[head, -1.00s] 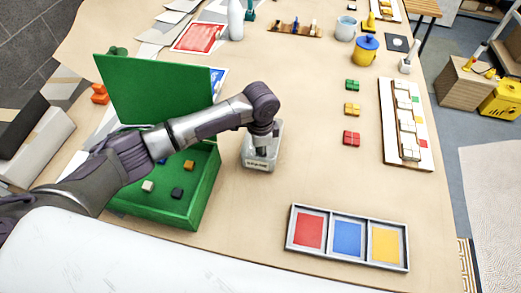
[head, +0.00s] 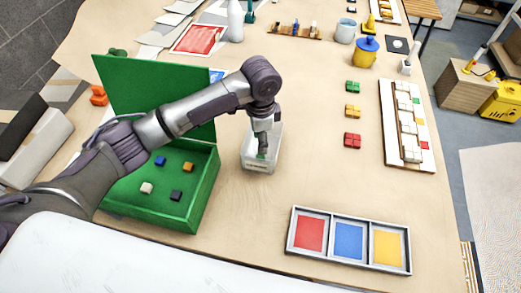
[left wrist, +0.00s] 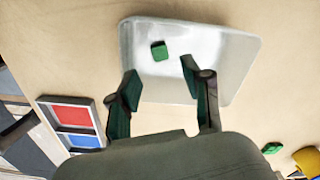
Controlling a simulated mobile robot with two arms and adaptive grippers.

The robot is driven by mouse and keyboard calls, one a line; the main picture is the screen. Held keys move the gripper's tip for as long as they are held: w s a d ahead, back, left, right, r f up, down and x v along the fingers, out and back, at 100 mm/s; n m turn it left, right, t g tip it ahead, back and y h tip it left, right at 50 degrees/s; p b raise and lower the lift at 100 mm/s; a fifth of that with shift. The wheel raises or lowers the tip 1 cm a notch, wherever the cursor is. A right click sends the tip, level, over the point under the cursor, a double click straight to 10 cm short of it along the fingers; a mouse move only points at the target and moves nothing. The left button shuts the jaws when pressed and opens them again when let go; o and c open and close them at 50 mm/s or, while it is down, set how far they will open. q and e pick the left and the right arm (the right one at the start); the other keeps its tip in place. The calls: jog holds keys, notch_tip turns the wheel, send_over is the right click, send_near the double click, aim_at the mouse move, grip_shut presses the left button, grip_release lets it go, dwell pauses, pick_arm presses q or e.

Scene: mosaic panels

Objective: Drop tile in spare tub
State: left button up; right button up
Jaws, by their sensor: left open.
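The spare tub (head: 247,160) is a small whitish translucent container on the table, right of the green box. In the left wrist view the tub (left wrist: 228,65) lies below my fingers, with a single green tile (left wrist: 160,50) inside it. My left gripper (head: 262,152) is over the tub in the head view. In the left wrist view my left gripper (left wrist: 160,78) has its two fingers spread apart with nothing between them, and the tile shows beyond the tips. My right gripper is not in view.
An open green box (head: 200,205) with several small tiles stands left of the tub. A tray with red, blue and yellow panels (head: 348,240) lies at front right. Green, yellow and red tile stacks (head: 352,112) and a mosaic board (head: 388,130) are at right. The table between is clear.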

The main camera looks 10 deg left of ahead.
pick_arm(q)
notch_tip(320, 180, up, 5)
jog(key=shift+r, duration=0.1)
dwell(0.7)
